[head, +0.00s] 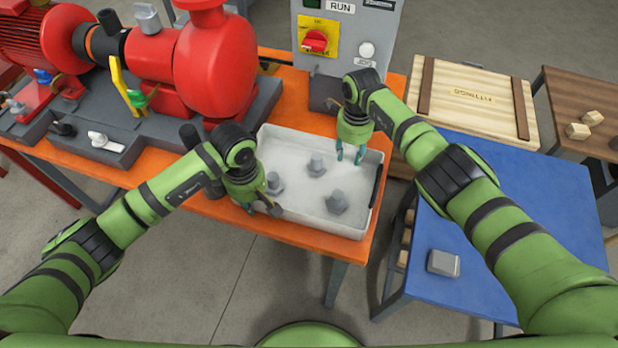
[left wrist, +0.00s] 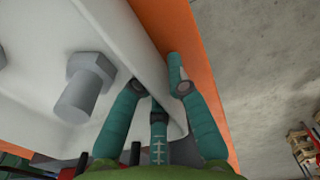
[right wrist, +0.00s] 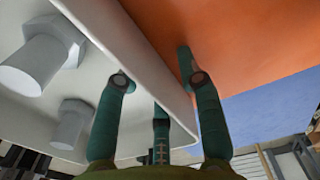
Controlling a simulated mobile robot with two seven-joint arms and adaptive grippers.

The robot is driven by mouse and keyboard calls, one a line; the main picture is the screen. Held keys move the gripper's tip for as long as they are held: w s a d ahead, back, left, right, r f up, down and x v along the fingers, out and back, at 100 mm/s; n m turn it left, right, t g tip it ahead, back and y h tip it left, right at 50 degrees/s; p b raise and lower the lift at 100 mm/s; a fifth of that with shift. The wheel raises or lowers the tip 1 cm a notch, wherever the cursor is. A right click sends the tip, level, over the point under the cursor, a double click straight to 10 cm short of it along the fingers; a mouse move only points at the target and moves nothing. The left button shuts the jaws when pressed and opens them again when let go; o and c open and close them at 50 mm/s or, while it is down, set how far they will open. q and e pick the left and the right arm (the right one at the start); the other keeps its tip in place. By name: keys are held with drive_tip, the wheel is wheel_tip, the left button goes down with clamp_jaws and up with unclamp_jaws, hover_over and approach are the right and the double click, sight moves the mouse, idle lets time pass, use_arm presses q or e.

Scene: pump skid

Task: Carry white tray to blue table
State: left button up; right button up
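The white tray (head: 300,207) sits on the orange table (head: 195,200) with several grey bolts (head: 337,203) inside. It has a dark handle on its right end. My left gripper (head: 262,208) is at the tray's front left. In the left wrist view (left wrist: 155,75) its spread fingers straddle the tray wall, one inside and one outside. My right gripper (head: 349,155) is at the back right. In the right wrist view (right wrist: 155,68) its spread fingers also straddle a tray wall, apart from it. The blue table (head: 510,255) stands at the right.
A grey block (head: 443,263) lies on the blue table, otherwise mostly clear where seen. A red pump (head: 215,65) and control box (head: 345,40) stand behind the tray. A wooden crate (head: 470,100) is behind the blue table. Floor shows between the tables.

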use_arm(q)
drive_tip(key=shift+c, duration=0.8)
use_arm(e)
drive_tip(key=shift+c, duration=0.8)
use_arm(q)
clamp_jaws()
use_arm(e)
clamp_jaws()
use_arm(q)
drive_tip(key=shift+w+r, duration=0.1)
drive_tip(key=shift+r, duration=0.1)
use_arm(e)
drive_tip(key=shift+r, duration=0.2)
